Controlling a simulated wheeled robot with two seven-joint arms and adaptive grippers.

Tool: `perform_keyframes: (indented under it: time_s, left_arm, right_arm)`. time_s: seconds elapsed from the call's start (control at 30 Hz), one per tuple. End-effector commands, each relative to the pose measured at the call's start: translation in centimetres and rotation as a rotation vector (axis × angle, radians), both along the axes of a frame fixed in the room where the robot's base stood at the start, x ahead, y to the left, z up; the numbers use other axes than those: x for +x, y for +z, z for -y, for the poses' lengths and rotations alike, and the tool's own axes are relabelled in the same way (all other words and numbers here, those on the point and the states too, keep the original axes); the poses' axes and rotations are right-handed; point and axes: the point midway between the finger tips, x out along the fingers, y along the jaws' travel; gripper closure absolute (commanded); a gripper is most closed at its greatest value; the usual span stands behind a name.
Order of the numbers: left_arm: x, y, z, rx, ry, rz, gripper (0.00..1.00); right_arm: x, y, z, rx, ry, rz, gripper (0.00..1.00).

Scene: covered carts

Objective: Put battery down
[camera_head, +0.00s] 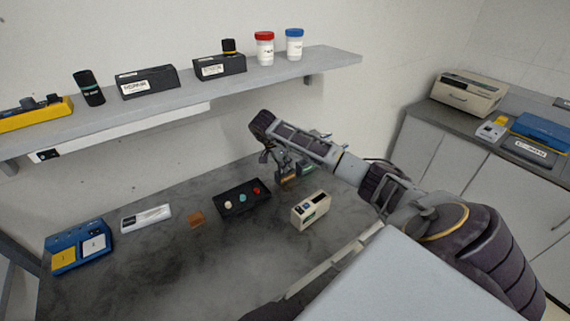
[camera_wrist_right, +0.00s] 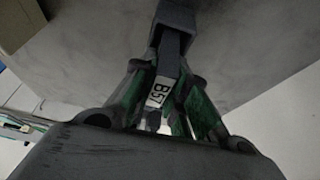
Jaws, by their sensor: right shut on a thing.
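My right gripper (camera_head: 281,168) reaches in from the right and hangs low over the back of the dark grey bench (camera_head: 150,268). In the right wrist view, its green-edged fingers close on a dark grey block-shaped battery (camera_wrist_right: 175,25) with a white label (camera_wrist_right: 160,92) reading "B57". The battery's far end is close to a grey surface, but I cannot tell whether it touches. In the head view, the gripper mostly hides the battery. My left gripper is out of view.
A black box with coloured knobs (camera_head: 241,209) and a beige device (camera_head: 310,211) stand close by the gripper. A shelf (camera_head: 180,99) overhangs the back.

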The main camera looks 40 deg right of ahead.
Motion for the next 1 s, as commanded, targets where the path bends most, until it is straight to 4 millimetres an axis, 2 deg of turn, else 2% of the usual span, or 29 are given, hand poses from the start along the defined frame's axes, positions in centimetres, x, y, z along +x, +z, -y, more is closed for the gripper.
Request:
perform_keyframes:
  time_s: [0.43,0.47,0.6,1.0]
  left_arm:
    - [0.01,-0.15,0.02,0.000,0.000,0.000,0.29]
    - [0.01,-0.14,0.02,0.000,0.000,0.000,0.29]
    - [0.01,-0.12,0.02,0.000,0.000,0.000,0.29]
    - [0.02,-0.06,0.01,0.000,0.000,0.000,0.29]
  right_arm:
    - [0.04,-0.25,0.05,-0.001,-0.001,0.002,1.00]
    - [0.03,-0.27,0.03,0.000,-0.001,0.001,0.82]
    - [0.03,-0.25,0.02,0.000,-0.001,0.001,0.64]
    - [0.02,-0.17,-0.01,0.000,-0.001,0.001,0.63]
